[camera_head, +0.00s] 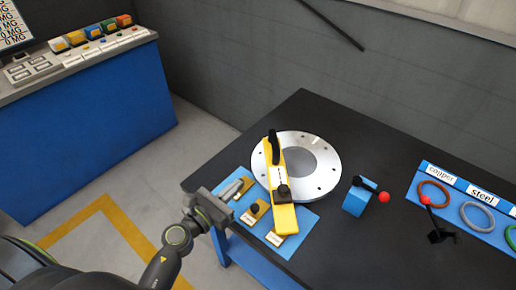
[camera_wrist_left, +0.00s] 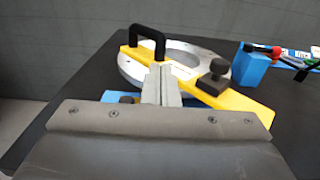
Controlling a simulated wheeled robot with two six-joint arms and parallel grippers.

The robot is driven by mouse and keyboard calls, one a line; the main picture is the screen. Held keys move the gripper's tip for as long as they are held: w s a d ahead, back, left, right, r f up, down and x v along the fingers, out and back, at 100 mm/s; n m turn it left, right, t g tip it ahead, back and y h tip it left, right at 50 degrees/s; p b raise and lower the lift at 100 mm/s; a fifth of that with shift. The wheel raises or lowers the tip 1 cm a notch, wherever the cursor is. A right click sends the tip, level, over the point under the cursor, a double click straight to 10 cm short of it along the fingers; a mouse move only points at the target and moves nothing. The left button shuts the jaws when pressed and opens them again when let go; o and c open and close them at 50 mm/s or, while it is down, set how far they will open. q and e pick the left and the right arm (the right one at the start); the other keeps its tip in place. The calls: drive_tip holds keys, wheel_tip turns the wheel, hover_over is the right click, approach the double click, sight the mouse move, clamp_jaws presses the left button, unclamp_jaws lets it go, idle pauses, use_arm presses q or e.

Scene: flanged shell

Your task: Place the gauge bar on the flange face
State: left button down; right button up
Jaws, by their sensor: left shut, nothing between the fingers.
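The yellow gauge bar (camera_head: 279,182) lies across the left part of the silver flange face (camera_head: 322,185). Its far end, with a black handle, is over the ring, and its near end, with a black knob, reaches past the rim above the blue mat. In the left wrist view the bar (camera_wrist_left: 240,101) crosses the flange ring (camera_wrist_left: 208,57). My left gripper (camera_head: 234,187) is shut and empty, left of the bar and over the mat's edge. In the left wrist view its fingers (camera_wrist_left: 161,80) hide part of the bar. My right gripper is not in view.
A blue block (camera_head: 355,201) with a red ball stands right of the flange. A blue board (camera_head: 468,190) with coloured rings lies at the right.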

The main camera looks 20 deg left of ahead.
sight(273, 153)
use_arm(q)
drive_tip(key=p+x, duration=0.2)
drive_tip(key=x, duration=1.2)
drive_tip(key=shift+d, duration=0.1)
drive_tip(key=b+x, duration=0.3)
drive_tip(key=x, duration=0.7)
drive_tip(key=shift+f+b, duration=0.2)
drive_tip(key=shift+b, duration=0.1)
drive_tip(key=shift+w+d+r, duration=0.1)
drive_tip(key=shift+w, duration=0.25)
